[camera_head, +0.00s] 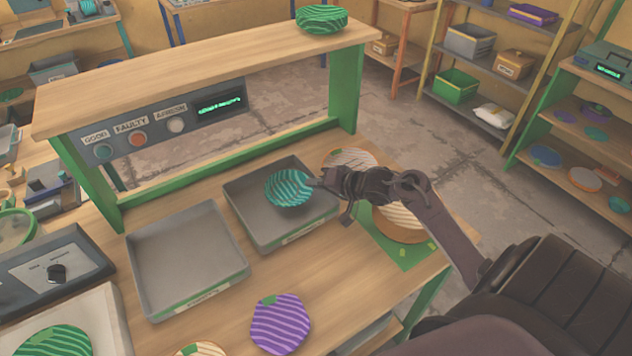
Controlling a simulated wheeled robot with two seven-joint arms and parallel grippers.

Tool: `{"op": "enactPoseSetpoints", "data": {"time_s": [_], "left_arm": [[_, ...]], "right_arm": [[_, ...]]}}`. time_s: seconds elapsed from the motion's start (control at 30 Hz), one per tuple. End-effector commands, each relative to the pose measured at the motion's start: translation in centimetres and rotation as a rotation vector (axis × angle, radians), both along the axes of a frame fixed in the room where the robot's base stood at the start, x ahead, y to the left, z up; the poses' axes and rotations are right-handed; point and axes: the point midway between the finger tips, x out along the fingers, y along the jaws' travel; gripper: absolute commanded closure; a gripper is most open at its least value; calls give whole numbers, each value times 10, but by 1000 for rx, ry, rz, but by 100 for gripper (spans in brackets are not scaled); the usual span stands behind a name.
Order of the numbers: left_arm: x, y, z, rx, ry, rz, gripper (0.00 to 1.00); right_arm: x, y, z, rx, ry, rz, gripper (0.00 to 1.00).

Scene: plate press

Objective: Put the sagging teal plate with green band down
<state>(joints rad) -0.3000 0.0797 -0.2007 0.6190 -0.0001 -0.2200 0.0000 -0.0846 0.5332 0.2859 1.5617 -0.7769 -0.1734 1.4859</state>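The teal striped plate (289,188) shows over the right grey tray (258,227), its surface dished. A separate green band on it is hard to make out. My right gripper (312,184) comes in from the right and is shut on the plate's right rim, with the fingertips partly hidden there. I cannot tell whether the plate's underside touches the tray floor. My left gripper is not in view.
The left grey tray (187,262) is empty. A purple striped plate (280,323) lies in front. Cream-and-orange plates (402,228) lie right of the trays, partly behind my arm. A raised wooden shelf (210,72) spans the back, above a button panel (160,128).

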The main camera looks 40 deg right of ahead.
Motion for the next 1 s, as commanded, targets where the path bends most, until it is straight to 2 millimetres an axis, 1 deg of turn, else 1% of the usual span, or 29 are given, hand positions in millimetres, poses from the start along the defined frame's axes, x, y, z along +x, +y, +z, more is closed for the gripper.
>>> {"op": "enactPoseSetpoints", "data": {"time_s": [0.17,0.27,0.5,0.57,0.63,0.73,1.0], "left_arm": [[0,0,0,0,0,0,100],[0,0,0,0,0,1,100],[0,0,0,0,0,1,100],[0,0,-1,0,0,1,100],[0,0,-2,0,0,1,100],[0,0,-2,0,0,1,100],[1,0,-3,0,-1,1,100]], "right_arm": [[-1,1,-6,1,5,1,100],[-1,2,-7,2,7,2,89],[-2,2,-6,3,10,4,89],[-2,2,-2,2,9,5,89],[-2,2,6,0,7,5,89],[-19,-5,13,1,9,3,89],[-69,-24,43,0,6,2,89]]}}
